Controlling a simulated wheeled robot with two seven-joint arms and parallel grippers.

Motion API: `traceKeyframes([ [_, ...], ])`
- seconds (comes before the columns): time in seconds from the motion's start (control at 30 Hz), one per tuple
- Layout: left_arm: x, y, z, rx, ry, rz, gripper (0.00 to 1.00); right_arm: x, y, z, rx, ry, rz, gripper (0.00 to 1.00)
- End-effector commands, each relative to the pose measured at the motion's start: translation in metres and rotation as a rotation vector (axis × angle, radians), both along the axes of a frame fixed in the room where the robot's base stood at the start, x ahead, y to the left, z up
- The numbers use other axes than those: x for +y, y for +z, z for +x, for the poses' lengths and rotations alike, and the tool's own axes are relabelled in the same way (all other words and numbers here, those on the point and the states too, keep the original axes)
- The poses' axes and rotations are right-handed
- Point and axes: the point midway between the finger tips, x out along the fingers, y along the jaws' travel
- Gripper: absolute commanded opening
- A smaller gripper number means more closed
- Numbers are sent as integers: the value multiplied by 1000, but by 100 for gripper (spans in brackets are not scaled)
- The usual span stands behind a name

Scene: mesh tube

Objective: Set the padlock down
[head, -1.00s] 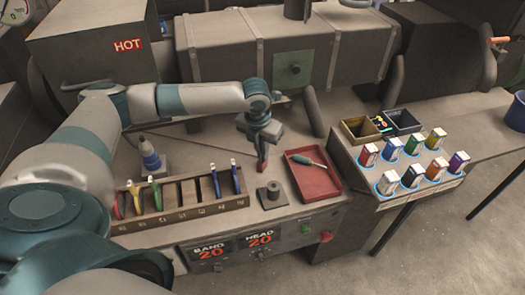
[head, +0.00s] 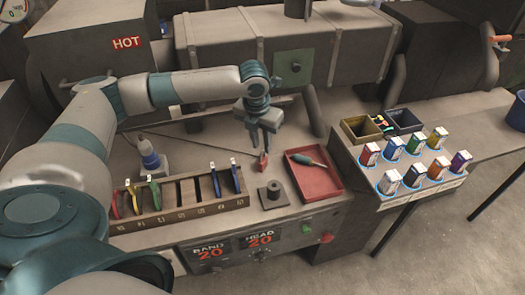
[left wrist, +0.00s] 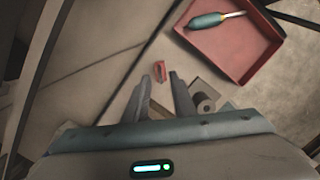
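The small red padlock (head: 263,161) rests on the bench top, just left of the red tray and behind the dark post on its square base. It also shows in the left wrist view (left wrist: 160,68), beyond my fingertips. My left gripper (head: 264,146) is above the padlock and apart from it. In the left wrist view its two fingers (left wrist: 160,76) are spread with nothing between them. My right gripper is in neither view.
The red tray (head: 327,184) holds a teal-handled tool (head: 309,160). A slotted rack (head: 181,214) with coloured tools stands front left, with a blue-and-grey bottle-like item (head: 149,156) behind. The post (head: 273,194) stands near the front edge. Boxed items and bins are at right.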

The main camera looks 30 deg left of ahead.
Motion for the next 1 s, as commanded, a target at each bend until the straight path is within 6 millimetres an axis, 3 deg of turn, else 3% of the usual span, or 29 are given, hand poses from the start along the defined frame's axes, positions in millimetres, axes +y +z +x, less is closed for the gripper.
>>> traceKeyframes([
  [0.2, 0, 38, -5, -3, 0, -1, 24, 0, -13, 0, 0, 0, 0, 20],
  [0.43, -1, 68, -10, -1, 1, 0, 24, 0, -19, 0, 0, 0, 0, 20],
  [1.0, -1, 77, -12, 1, 0, 0, 24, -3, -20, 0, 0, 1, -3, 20],
])
